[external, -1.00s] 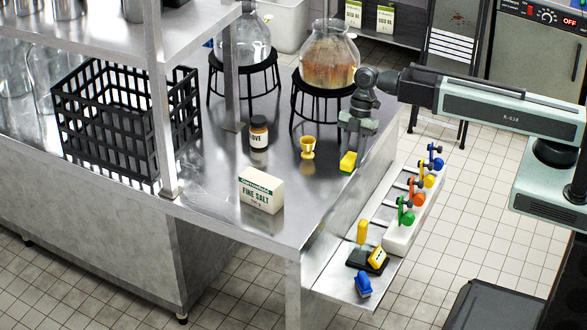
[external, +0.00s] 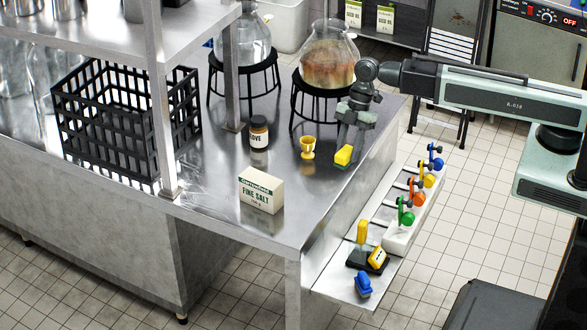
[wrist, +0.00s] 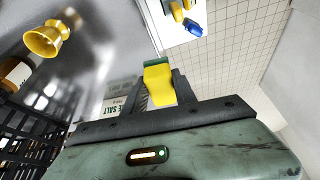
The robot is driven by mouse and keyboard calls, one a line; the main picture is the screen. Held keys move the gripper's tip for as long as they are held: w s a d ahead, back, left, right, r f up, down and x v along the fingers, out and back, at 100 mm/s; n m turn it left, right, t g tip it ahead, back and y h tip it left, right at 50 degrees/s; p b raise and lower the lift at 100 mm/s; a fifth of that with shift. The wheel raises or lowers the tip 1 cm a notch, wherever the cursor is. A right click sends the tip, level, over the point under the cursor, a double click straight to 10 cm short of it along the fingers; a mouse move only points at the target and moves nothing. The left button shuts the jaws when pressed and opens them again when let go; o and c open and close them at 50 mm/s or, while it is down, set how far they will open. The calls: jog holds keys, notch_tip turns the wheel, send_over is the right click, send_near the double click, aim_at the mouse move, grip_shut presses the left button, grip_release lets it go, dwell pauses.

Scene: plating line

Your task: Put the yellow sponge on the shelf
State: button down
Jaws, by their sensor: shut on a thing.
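The yellow sponge (external: 343,156) has a green layer on one side. My gripper (external: 348,146) is shut on it and holds it near the right edge of the steel table; any gap beneath it is hard to judge. In the wrist view the sponge (wrist: 158,84) sits between the two dark fingers, its green end outward. A raised metal shelf (external: 75,52) on posts stands at the upper left, over the table. A lower steel ledge (external: 325,281) runs along the table's right side.
A yellow cup (external: 307,148), a brown jar (external: 259,132) and a salt box (external: 261,190) stand left of my gripper. A black crate (external: 125,125) and a shelf post (external: 157,100) are farther left. Glass vessels (external: 329,55) on black stands are behind. Coloured valves (external: 405,211) line the ledge.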

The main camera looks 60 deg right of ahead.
jog(key=a+f+m+b, duration=0.1)
jog(key=a, duration=0.3)
jog(key=a+f+m+t+b, duration=0.1)
jog(key=a, duration=0.3)
jog(key=a+f+m+b, duration=0.1)
jog(key=a+f, duration=0.1)
jog(key=a, duration=0.3)
jog(key=shift+w+a+m+b, duration=0.1)
jog(key=shift+w+m+b, duration=0.1)
jog(key=shift+m+b, duration=0.15)
jog(key=s+a+f+m+t+h+b, duration=0.1)
jog(key=s+a+f+m+b, duration=0.25)
jog(key=a, duration=0.65)
jog(key=s+a+f+m+t+h+b, duration=0.15)
jog(key=a+f+m+b, duration=0.3)
jog(key=a, duration=0.55)
jog(key=m+g+h+b, duration=0.4)
jog(key=m+h+b, duration=0.3)
jog(key=m+b, duration=1.4)
send_near(336, 281)
jog(key=shift+d+f+m+y+p, duration=0.25)
jog(key=shift+d+f+m+p, duration=0.4)
jog(key=shift+d, duration=0.4)
jog(key=b+x, duration=0.4)
jog(key=shift+a+f, duration=0.15)
jog(key=shift+a, duration=0.25)
jog(key=c, duration=1)
grip_release()
